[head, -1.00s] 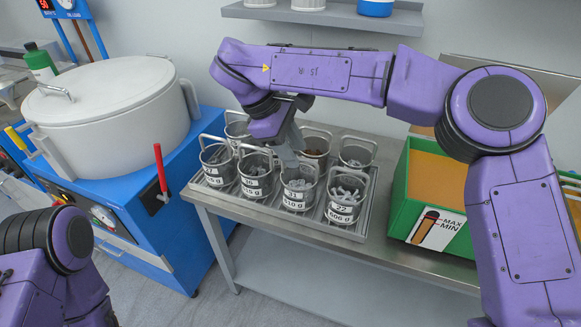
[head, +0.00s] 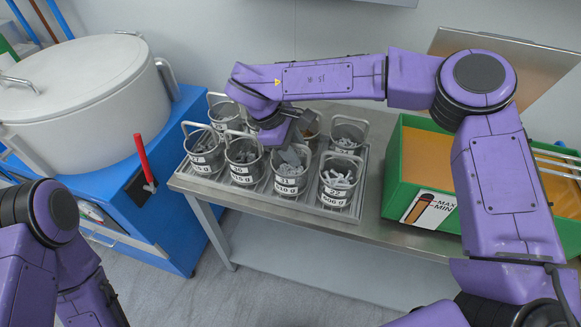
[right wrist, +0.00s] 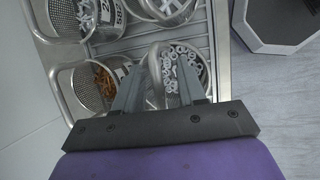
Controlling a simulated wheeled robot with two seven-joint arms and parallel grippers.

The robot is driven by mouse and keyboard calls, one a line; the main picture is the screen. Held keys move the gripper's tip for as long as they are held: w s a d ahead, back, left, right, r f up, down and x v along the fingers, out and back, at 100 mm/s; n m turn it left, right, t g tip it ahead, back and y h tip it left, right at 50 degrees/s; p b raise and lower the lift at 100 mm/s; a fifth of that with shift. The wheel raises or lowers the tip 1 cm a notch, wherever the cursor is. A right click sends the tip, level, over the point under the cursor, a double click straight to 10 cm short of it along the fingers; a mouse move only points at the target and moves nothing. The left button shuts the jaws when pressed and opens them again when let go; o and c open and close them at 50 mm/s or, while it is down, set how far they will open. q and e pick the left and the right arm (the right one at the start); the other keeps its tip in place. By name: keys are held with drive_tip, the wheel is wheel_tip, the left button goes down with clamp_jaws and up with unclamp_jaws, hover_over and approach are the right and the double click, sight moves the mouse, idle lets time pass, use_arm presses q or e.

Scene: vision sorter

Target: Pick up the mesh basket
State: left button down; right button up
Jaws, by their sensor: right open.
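Several mesh baskets with wire handles and white labels stand in two rows on a metal tray (head: 312,206). Each visible one holds small metal parts. My right gripper (head: 291,154) is open above the front-row basket marked 31 (head: 289,187), and its fingers hide part of that rim. In the right wrist view my open fingers (right wrist: 161,70) reach over a basket of grey rings (right wrist: 202,72). I cannot tell whether they touch it. The front-right basket (head: 338,188) stands beside it. My left arm shows at the lower left, but its gripper is out of view.
The tray sits on a steel table (head: 390,228). A green bin (head: 396,180) with a MAX/MIN label stands at the right. A blue machine (head: 180,205) with a large grey pot (head: 85,95) and red lever (head: 142,158) stands at the left. Neighbouring baskets are close.

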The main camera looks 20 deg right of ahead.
drive_tip(key=shift+a, duration=0.1)
clamp_jaws()
drive_tip(key=shift+r, duration=0.1)
idle(1.2)
